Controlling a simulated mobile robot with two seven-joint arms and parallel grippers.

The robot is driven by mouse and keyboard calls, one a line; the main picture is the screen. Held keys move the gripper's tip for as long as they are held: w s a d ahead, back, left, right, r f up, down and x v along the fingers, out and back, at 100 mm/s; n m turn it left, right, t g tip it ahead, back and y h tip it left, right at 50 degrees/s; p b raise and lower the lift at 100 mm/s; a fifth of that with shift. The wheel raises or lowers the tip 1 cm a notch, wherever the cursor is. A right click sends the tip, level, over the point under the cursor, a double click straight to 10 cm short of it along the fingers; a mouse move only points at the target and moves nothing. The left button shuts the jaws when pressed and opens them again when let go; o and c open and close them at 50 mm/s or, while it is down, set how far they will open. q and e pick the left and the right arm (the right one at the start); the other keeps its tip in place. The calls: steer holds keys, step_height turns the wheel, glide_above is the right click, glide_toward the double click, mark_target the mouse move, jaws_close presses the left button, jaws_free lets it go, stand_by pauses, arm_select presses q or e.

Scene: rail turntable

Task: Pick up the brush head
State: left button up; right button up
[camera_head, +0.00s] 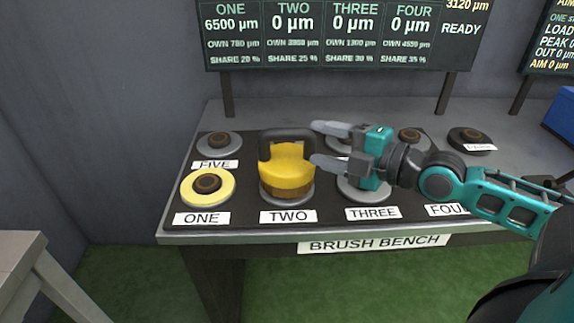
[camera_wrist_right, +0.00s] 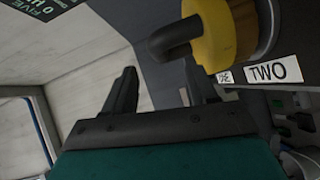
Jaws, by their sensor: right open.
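The yellow brush head (camera_head: 286,172) with a dark loop handle (camera_head: 287,133) stands upright at the place labelled TWO on the brush bench. In the right wrist view the brush head (camera_wrist_right: 212,32) is at the top right, its handle beyond the fingers and not between them. My right gripper (camera_head: 318,144) is open and empty, just right of the handle, fingers pointing left. Whether a fingertip touches the handle I cannot tell. My left gripper is not in view.
The bench (camera_head: 200,236) carries other round holders, including a yellow-ringed one at ONE (camera_head: 190,198) and grey ones at FIVE (camera_head: 212,149) and THREE (camera_head: 362,194). A display board (camera_head: 340,35) stands behind. A blue box (camera_head: 562,112) is at the far right.

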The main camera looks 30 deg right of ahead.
mark_target(296, 135)
steer(key=shift+x, duration=0.85)
steer(key=shift+w+a, duration=0.1)
steer(key=shift+r+p+x, duration=0.15)
steer(key=shift+p+x, duration=0.25)
steer(key=shift+x, duration=0.4)
steer(key=shift+r+p+x, duration=0.15)
steer(key=shift+p+x, duration=0.2)
steer(key=shift+x, duration=1.35)
steer(key=shift+a+f, duration=0.1)
steer(key=shift+f, duration=0.05)
steer(key=shift+c, duration=0.5)
jaws_close()
